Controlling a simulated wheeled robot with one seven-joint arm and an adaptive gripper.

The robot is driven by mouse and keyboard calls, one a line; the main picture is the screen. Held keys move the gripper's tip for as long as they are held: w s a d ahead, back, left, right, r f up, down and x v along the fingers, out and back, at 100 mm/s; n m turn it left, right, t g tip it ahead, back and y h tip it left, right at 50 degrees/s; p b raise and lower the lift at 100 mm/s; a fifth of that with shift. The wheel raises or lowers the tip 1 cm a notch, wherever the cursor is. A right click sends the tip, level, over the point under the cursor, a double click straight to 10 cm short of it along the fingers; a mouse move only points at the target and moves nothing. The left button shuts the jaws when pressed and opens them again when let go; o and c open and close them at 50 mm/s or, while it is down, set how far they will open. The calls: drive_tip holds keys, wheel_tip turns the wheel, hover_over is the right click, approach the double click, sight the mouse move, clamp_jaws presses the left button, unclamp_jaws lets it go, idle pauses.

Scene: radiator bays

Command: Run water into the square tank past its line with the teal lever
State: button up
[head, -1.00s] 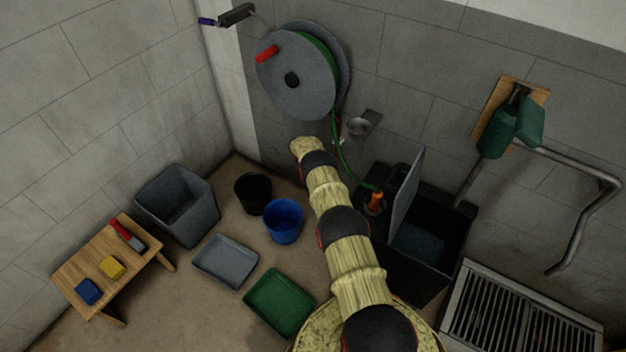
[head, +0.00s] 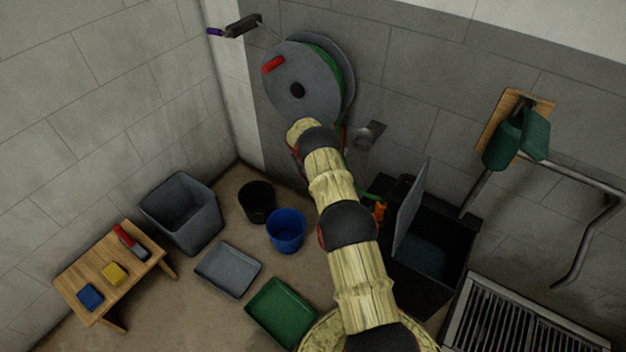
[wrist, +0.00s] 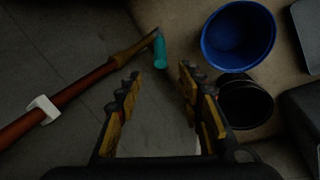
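The teal lever (wrist: 160,50) sits at the end of a reddish-brown pipe in the wrist view, just beyond my fingertips. My gripper (wrist: 160,84) is open and empty, with the lever ahead of the gap between its fingers and apart from them. In the head view my arm hides the gripper and the lever. A dark square-sided tank (head: 462,243) with a raised grey lid (head: 411,208) stands right of my arm. A grey square bin (head: 181,212) stands at the left; I cannot tell which is the task's tank. No fill line is discernible.
A hose reel (head: 300,83) hangs on the wall behind my arm. A blue bucket (head: 286,230) and a black bucket (head: 257,202) stand on the floor, near grey (head: 228,269) and green (head: 281,311) trays. A grate (head: 520,315) lies at right.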

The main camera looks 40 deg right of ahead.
drive_tip(key=shift+r, duration=0.1)
